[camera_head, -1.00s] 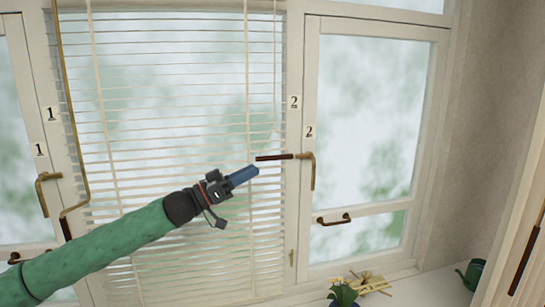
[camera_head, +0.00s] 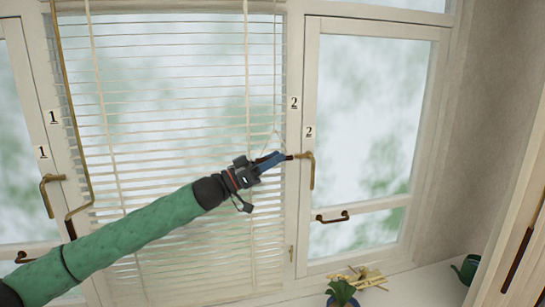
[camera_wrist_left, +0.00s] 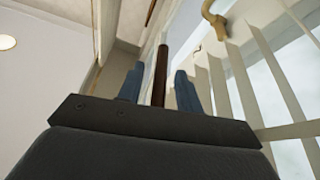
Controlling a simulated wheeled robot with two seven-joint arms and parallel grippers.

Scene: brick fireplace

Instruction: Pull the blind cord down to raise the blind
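The white slatted blind (camera_head: 170,90) hangs lowered over the middle window. Its thin pale cord (camera_head: 275,90) runs down the blind's right side and bends near my left gripper (camera_head: 275,160). A dark brown rod-shaped handle (camera_head: 289,157) lies nearly level at the cord's lower end, partly hidden by my fingers. In the left wrist view the brown handle (camera_wrist_left: 159,75) stands between my two blue fingers, with a gap on each side. My left gripper is open around or alongside it; contact does not show. My right gripper is in neither view.
A brass window lever (camera_head: 308,168) is close beside my left fingertips on the right frame. A brass rod (camera_head: 75,120) hangs at the blind's left. A potted plant (camera_head: 342,293) and a green watering can (camera_head: 467,268) stand on the sill below.

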